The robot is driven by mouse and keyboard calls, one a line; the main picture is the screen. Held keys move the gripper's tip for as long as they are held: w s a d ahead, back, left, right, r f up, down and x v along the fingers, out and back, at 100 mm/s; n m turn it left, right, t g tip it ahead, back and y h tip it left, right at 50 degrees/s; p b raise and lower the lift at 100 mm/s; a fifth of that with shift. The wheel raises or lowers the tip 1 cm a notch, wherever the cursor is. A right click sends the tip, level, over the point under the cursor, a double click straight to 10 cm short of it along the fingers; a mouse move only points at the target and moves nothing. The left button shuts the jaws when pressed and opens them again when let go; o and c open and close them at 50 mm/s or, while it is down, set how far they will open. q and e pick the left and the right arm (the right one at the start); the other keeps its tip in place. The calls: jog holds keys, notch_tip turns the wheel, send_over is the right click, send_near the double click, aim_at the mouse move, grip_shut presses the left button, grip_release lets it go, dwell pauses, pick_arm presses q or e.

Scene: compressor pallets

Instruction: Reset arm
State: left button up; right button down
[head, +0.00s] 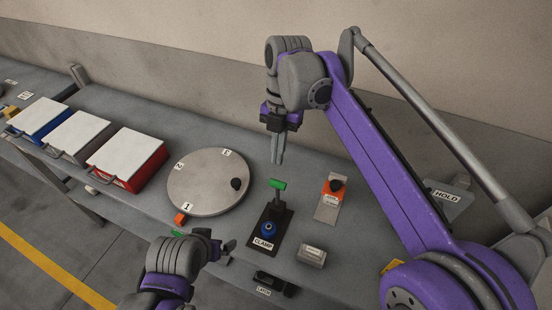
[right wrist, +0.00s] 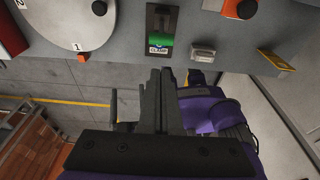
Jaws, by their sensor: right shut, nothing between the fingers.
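My right arm reaches over the bench from the right in the head view. Its gripper (head: 277,158) points down above the bench, behind the clamp, shut and empty. In the right wrist view the two fingers of this gripper (right wrist: 160,75) lie close together with nothing between them. My left arm shows low in the head view. Its dark gripper (head: 228,248) is near the bench's front edge, small and partly hidden, so I cannot tell whether it is open. The clamp (head: 268,230) has a green handle and a blue round part; it also shows in the right wrist view (right wrist: 160,22).
A round turntable (head: 208,182) with numbers and a black knob is left of the clamp. Red (head: 128,160), grey (head: 78,138) and blue (head: 40,118) boxes stand farther left. An orange block with a black knob (head: 332,188) and a HOLD sign (head: 447,196) are to the right.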

jog(key=shift+w, duration=0.15)
jog(key=s+d+f+m+t, duration=0.4)
jog(key=s+d+f+m, duration=0.4)
jog(key=m, duration=0.8)
jog(key=s+d+f+m+t, duration=0.3)
jog(key=s+d+f+m, duration=0.5)
jog(key=d+m, duration=0.5)
jog(key=m, duration=0.3)
jog(key=shift+t+h, duration=0.3)
jog(key=shift+t, duration=0.1)
